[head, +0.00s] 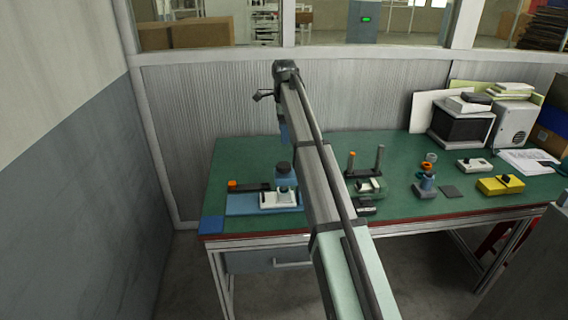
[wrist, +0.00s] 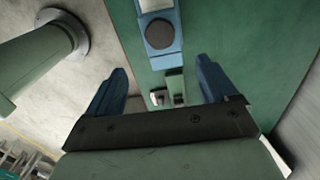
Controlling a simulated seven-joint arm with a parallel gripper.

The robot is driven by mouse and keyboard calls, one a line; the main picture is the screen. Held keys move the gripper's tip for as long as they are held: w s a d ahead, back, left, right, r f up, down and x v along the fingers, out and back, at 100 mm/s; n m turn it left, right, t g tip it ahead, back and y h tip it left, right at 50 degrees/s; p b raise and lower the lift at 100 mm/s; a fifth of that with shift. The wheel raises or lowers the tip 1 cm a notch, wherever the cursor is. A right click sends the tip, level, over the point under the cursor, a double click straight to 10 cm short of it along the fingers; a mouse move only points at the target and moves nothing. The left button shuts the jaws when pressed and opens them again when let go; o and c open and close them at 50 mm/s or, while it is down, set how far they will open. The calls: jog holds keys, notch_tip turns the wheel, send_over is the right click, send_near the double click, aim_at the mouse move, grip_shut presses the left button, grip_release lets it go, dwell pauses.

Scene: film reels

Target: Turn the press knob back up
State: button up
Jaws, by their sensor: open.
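A blue press (head: 280,170) stands at the left of the green table, on a flat blue base (head: 240,207). A white box with a dark knob (head: 284,189) sits at its front; which way the knob is turned is too small to tell. My gripper (wrist: 163,85) is open, with two blue fingers apart and nothing between them. In the head view, it hangs above and behind the press, partly hidden by my arm. The wrist view shows a blue part with a dark round top (wrist: 160,34) beyond the fingers, apart from them.
A dark bar with an orange end (head: 250,186) lies beside the press. The table's (head: 240,155) back left is clear.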

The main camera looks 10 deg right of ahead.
aim_at(284, 165)
notch_tip(284, 165, down, 14)
jog(key=shift+w+r, duration=0.1)
jog(key=shift+r, duration=0.15)
dwell(0.4)
jog(key=c, duration=1.1)
jog(key=shift+o, duration=0.2)
